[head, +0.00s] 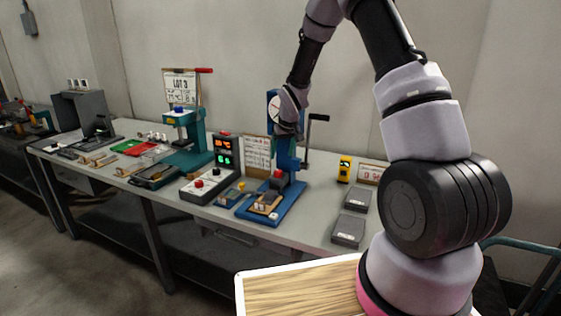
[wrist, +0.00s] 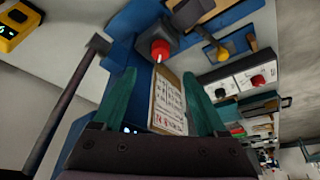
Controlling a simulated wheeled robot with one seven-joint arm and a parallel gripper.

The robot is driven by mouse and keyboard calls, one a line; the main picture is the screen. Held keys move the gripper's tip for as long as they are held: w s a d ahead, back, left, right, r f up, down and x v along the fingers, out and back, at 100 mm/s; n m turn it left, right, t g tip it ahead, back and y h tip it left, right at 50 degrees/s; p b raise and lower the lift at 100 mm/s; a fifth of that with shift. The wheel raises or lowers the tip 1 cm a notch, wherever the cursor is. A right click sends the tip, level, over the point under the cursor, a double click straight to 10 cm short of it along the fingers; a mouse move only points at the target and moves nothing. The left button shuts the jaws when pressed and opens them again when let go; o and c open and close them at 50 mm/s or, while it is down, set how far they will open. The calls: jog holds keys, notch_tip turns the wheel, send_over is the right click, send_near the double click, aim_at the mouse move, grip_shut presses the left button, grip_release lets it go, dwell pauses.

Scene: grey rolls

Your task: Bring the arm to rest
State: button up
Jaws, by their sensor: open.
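My arm reaches up and over from the right of the head view and comes down at the blue press (head: 285,157) on the bench. My gripper (wrist: 159,73) is open in the wrist view, with its two teal fingers apart and nothing held between them. Beyond and between the fingers are a sheet with printed text (wrist: 168,103) and a red knob (wrist: 160,50). In the head view the wrist is in front of the press's upper part, beside its dial. The fingers are too small to make out there, and I cannot tell whether they touch the press.
The grey bench (head: 318,210) carries a teal press (head: 190,135), a control box with red and green displays (head: 223,152), a yellow device (head: 345,170) and grey boxes (head: 349,230). A black lever (head: 309,140) sticks out right of the blue press. Open air lies above the bench's front.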

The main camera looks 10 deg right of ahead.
jog(key=shift+s+r, duration=0.2)
jog(key=shift+r, duration=0.25)
jog(key=s+d+r+m+t, duration=0.1)
jog(key=s+d+r+m, duration=0.1)
jog(key=s+r, duration=0.7)
jog(key=s+d+r+m, duration=0.1)
jog(key=s+d+r, duration=0.3)
jog(key=r, duration=1)
jog(key=s+r+m, duration=0.1)
jog(key=s+r, duration=0.2)
jog(key=s, duration=0.8)
jog(key=s+r+m+t+y, duration=0.1)
jog(key=s+r, duration=0.3)
jog(key=s, duration=0.8)
jog(key=shift+a+r+m+t, duration=0.3)
jog(key=shift+a+m, duration=0.1)
jog(key=shift+m, duration=0.2)
